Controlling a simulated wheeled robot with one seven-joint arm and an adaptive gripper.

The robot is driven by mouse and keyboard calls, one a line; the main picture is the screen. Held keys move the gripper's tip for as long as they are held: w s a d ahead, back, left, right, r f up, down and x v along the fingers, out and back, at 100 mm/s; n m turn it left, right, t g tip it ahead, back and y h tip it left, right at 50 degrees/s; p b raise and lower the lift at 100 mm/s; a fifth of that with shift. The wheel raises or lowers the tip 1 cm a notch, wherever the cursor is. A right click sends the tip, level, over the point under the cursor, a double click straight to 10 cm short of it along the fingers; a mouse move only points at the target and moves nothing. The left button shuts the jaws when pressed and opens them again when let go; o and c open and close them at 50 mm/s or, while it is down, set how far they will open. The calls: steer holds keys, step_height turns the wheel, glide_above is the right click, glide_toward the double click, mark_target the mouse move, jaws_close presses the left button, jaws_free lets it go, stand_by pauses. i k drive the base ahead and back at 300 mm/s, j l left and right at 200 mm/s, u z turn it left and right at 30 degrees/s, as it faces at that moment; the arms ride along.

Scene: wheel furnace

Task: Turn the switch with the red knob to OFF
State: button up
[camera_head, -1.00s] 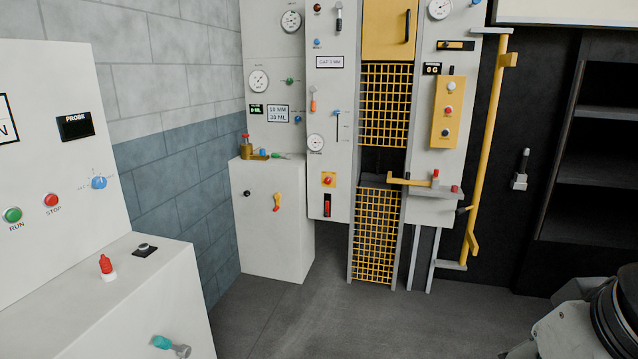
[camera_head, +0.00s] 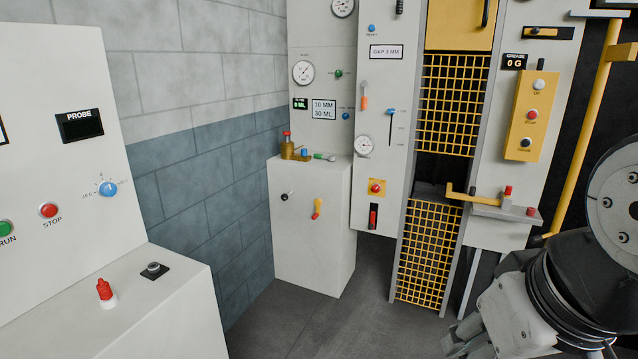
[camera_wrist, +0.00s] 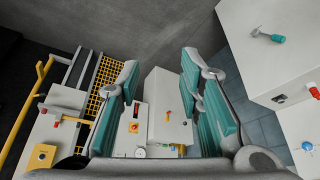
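A red knob on a small square yellow plate (camera_head: 376,188) is on the lower part of the tall white panel, just above a black slot with a red part. It also shows small in the wrist view (camera_wrist: 134,127), between my fingers. Its labels are too small to read, so I cannot tell its setting. My gripper (camera_wrist: 160,72) is open and empty, its two teal-padded fingers wide apart, and it is well away from the panel. In the head view only my grey arm shows at the lower right.
A white cabinet (camera_head: 312,232) with a red-and-yellow lever (camera_head: 317,208) stands left of the panel. A yellow mesh guard (camera_head: 430,255) is to its right. A white console (camera_head: 150,305) with a red-capped item is at the near left. The floor between is clear.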

mark_target(376, 187)
steer(key=i+l+u, duration=0.2)
steer(key=i+l, duration=2)
steer(key=i+j, duration=0.05)
steer(key=i, duration=0.05)
